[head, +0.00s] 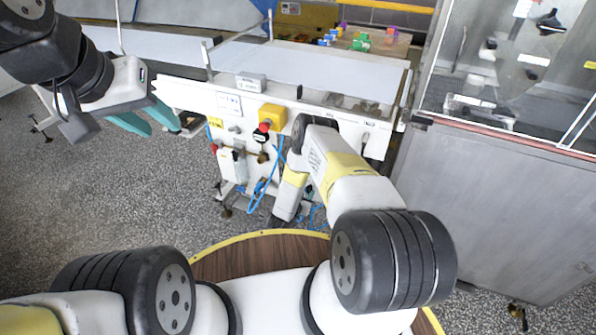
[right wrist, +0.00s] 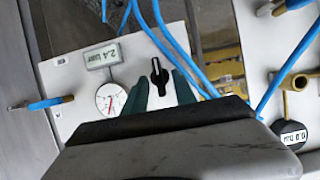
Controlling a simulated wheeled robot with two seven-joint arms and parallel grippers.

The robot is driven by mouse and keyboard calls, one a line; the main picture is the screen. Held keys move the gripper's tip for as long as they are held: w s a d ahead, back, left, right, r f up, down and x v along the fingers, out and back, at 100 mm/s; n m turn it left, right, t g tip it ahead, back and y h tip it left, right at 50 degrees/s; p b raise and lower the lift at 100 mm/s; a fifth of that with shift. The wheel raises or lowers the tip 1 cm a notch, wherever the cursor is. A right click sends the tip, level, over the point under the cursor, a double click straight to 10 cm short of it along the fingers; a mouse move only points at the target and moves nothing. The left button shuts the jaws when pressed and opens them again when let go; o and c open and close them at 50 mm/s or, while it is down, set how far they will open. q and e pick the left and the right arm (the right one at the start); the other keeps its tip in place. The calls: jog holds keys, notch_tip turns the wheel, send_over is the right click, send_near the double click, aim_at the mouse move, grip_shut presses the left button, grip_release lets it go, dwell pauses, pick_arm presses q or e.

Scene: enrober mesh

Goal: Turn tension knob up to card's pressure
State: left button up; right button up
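The black tension knob (right wrist: 158,76) sits on a pale panel in the right wrist view. My right gripper (right wrist: 161,79) is open, with its teal fingertips on either side of the knob; I cannot tell whether they touch it. A framed card (right wrist: 103,56) appears upside down and seems to read 2.4 bar. Beside it is a round white dial gauge (right wrist: 110,99) with a red mark or needle, too small to read. In the head view my right gripper is hidden behind my arm. My left gripper (head: 163,128) is open and empty, left of the machine.
Blue hoses (right wrist: 163,35) pass close to the knob. A round black readout (right wrist: 292,135) shows about 0.0 bar at right. The machine front (head: 230,103) carries a yellow box with a red button (head: 264,127). A grey cabinet (head: 490,210) stands at right.

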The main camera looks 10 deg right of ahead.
jog(key=v, duration=0.8)
dwell(0.4)
